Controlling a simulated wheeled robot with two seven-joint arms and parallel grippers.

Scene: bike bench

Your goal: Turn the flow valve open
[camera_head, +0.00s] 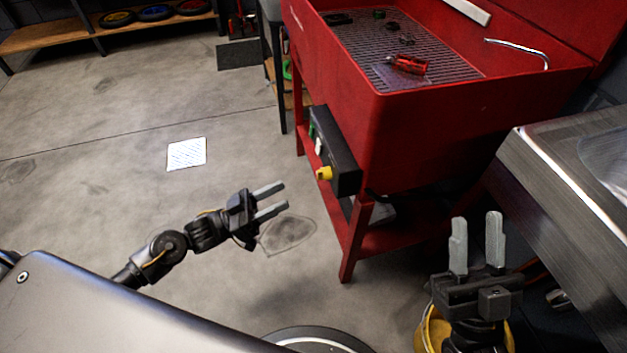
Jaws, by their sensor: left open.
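The yellow valve knob (324,173) sits on the front of a black control box (338,152) fixed to the near side of the red wash basin (440,135). My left gripper (278,199) is open and empty, its fingers pointing right, below and left of the knob and apart from it. My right gripper (476,240) is at the lower right with its two fingers pointing up and a gap between them, nothing held. It is well away from the knob. I cannot tell the exact angle of the knob.
A red screwdriver-like tool (408,64) and small parts lie on the basin's grate. A metal counter (560,190) stands at the right, near my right gripper. A white paper (187,154) lies on the floor. The floor to the left is mostly clear.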

